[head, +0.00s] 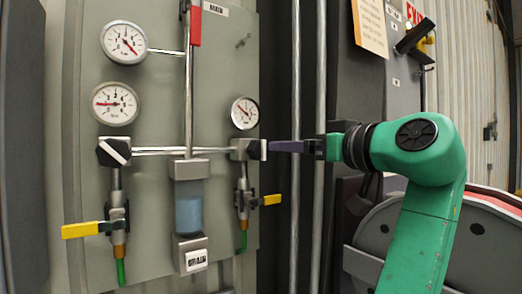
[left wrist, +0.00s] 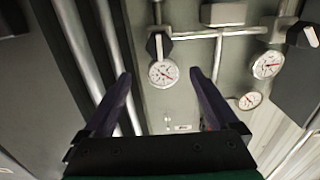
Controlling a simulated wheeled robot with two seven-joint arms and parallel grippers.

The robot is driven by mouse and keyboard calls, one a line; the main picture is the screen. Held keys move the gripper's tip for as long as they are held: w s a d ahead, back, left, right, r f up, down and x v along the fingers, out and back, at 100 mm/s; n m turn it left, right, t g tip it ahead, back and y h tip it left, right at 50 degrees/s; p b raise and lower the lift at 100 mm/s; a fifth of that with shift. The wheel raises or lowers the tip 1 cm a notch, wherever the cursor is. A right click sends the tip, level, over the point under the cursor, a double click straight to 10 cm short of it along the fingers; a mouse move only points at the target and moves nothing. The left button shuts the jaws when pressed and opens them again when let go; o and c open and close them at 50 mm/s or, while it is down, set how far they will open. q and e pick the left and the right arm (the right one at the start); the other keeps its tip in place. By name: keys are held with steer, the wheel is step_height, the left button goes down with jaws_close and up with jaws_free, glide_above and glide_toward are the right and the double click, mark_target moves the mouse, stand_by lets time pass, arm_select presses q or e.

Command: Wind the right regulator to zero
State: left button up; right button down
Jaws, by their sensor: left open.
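The right regulator's dark knob (head: 240,149) with a white mark sits on the right end of the cross pipe. Its small round gauge (head: 244,112) is just above it, its reading too small to tell. In the left wrist view, which looks upside down, the knob (left wrist: 158,45) and gauge (left wrist: 163,73) appear between and beyond the fingers. My left gripper (head: 271,147) comes in from the right in the head view, its dark purple finger close beside the knob. In the wrist view the gripper (left wrist: 161,73) is open and empty. Whether a finger touches the knob is unclear. My right gripper is not visible.
The left regulator knob (head: 113,151) sits at the pipe's left end, near two larger gauges. A yellow lever (head: 272,199) is below the right knob and another yellow lever (head: 80,230) is at lower left. A red handle (head: 196,26) is above. Vertical pipes (head: 295,75) stand right of the panel.

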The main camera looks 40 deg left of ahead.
mark_target(265, 145)
arm_select(q)
steer(key=p+x, duration=0.3)
steer(key=x, duration=0.9)
steer(key=shift+p, duration=0.3)
steer(key=shift+a, duration=0.2)
steer(key=shift+d, duration=0.1)
steer(key=c, duration=1.4)
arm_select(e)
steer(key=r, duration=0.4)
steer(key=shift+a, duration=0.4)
